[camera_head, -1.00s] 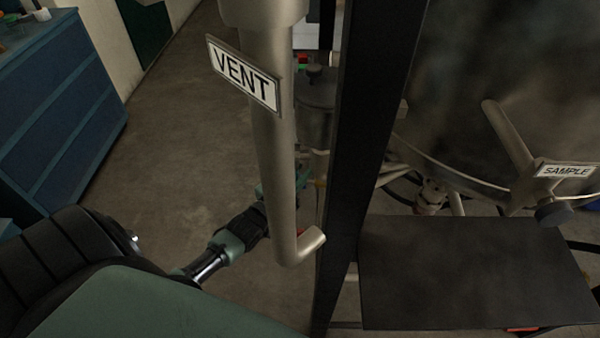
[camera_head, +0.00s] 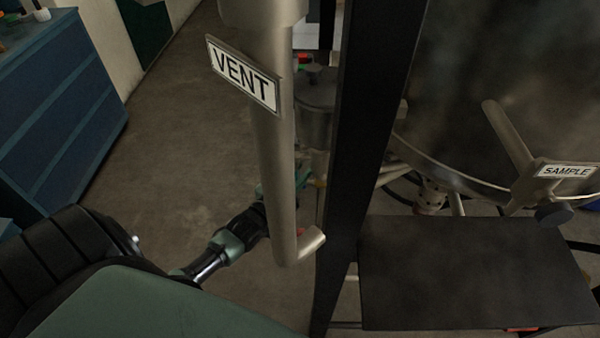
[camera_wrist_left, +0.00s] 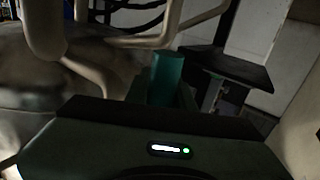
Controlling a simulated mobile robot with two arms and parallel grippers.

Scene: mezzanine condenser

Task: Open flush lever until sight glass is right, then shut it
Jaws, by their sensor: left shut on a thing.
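My left gripper (camera_head: 268,192) reaches in from the lower left and is partly hidden behind the grey VENT pipe (camera_head: 263,150). It is shut on a teal handle, which I take to be the flush lever. In the left wrist view the teal handle (camera_wrist_left: 167,78) stands up just beyond the dark gripper body. The lever's pivot and its exact angle are hidden. I cannot make out a sight glass or any level in either view. My right gripper is not in view.
A black upright post (camera_head: 365,150) stands just right of the VENT pipe. A dark flat plate (camera_head: 470,270) lies at lower right, below a pipe with a SAMPLE label (camera_head: 567,171). A blue cabinet (camera_head: 60,110) stands at left, with clear floor (camera_head: 175,140) beside it.

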